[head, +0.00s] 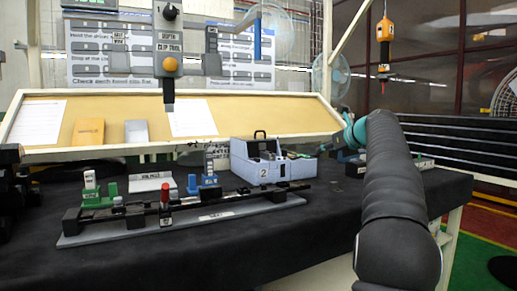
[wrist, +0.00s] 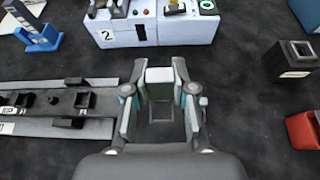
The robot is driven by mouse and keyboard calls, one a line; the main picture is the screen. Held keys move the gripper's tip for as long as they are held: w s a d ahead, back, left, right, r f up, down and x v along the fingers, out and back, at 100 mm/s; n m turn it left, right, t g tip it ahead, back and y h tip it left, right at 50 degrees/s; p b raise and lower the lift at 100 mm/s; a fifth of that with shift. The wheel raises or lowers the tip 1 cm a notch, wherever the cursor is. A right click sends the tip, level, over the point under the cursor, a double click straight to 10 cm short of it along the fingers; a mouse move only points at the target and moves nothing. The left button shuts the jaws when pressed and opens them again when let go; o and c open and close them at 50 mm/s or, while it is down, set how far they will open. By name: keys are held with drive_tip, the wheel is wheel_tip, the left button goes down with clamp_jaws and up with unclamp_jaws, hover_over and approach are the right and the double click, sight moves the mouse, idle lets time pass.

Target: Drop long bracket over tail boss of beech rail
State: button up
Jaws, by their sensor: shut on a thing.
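My gripper (wrist: 160,104) is in the wrist view, with its fingers closed around a pale grey-green piece (wrist: 160,75), which I take to be the long bracket. Its lower part is dark or shaded, and its full shape is hidden. In the head view my arm hides most of the gripper. The rail (head: 240,202) looks black and lies along a grey base board (head: 100,236). In the wrist view the rail (wrist: 40,103) is left of my gripper, with raised bosses on it. The held piece is right of the rail's near end and apart from it. I cannot tell which boss is the tail boss.
A grey-blue box marked 2 (head: 262,172) stands behind the rail. Green (head: 92,198) and blue (head: 208,188) labelled stands and a red cylinder (head: 165,191) are near the rail. A black open box (wrist: 294,56) and a red box (wrist: 303,130) are to the right. Black tabletop lies clear between.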

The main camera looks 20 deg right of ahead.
drive_tip(key=w+a+r, duration=0.1)
drive_tip(key=w+a, duration=0.2)
drive_tip(key=a, duration=1.7)
drive_tip(key=shift+w+a, duration=0.2)
drive_tip(key=shift+a, duration=0.2)
drive_tip(key=b, duration=0.4)
hover_over(261, 188)
drive_tip(key=shift+w+d+f, duration=0.1)
drive_tip(key=shift+f, duration=1.3)
drive_tip(key=shift+w+f, duration=0.1)
drive_tip(key=shift+f, duration=1.3)
drive_tip(key=shift+p, duration=1.15)
drive_tip(key=shift+f+b, duration=0.75)
drive_tip(key=shift+f, duration=0.7)
drive_tip(key=o, duration=1)
